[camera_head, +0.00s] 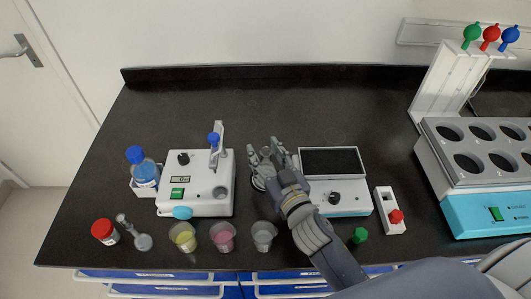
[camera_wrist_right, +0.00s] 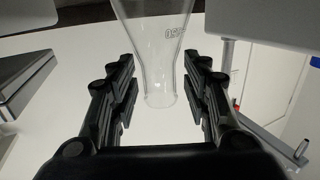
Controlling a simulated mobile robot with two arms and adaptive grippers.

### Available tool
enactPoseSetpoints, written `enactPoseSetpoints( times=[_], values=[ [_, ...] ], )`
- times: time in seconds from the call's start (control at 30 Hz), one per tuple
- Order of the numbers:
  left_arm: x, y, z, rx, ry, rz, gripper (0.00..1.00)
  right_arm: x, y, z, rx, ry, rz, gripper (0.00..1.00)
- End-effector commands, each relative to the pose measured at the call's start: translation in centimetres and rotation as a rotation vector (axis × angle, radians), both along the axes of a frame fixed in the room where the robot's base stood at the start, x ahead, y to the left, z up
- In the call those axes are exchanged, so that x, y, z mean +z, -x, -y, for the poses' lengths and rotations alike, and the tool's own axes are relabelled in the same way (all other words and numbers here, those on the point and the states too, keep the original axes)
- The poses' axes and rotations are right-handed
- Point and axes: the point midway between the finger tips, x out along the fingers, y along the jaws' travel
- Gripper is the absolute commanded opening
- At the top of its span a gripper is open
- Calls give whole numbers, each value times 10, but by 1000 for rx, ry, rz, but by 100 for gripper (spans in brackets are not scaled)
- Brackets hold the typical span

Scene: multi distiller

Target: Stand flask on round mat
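A clear glass flask (camera_wrist_right: 155,40) with a printed volume mark shows in the right wrist view. Its neck lies between the two fingers of my right gripper (camera_wrist_right: 160,95), with a gap on each side, so the gripper is open around the neck and not pressing on it. In the head view my right gripper (camera_head: 268,155) is over the bench between two white instruments and mostly hides the flask. I cannot make out the round mat; what lies under the flask is hidden. My left gripper is not in view.
A white instrument with a blue knob (camera_head: 195,190) stands left of the gripper, and one with a dark top plate (camera_head: 332,192) stands right. Several small beakers (camera_head: 222,236) line the front edge. A multi-hole bath (camera_head: 465,205) stands right. The rear bench is clear.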

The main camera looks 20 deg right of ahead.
Motion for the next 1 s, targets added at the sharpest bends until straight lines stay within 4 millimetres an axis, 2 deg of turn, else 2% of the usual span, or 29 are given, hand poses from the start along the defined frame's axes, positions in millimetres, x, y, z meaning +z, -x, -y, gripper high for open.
enactPoseSetpoints(
  times=[0.2, 0.27, 0.7, 1.0],
  values=[
    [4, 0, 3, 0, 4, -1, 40, 6, 0, 0, 1, 2, 1, 44],
    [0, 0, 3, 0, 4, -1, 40, 1, 6, 1, 0, 0, -2, 44],
    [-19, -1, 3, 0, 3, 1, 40, 4, 81, 9, -1, -2, -4, 44],
    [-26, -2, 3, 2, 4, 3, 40, 8, 114, 13, -1, -1, 0, 44]
  ],
)
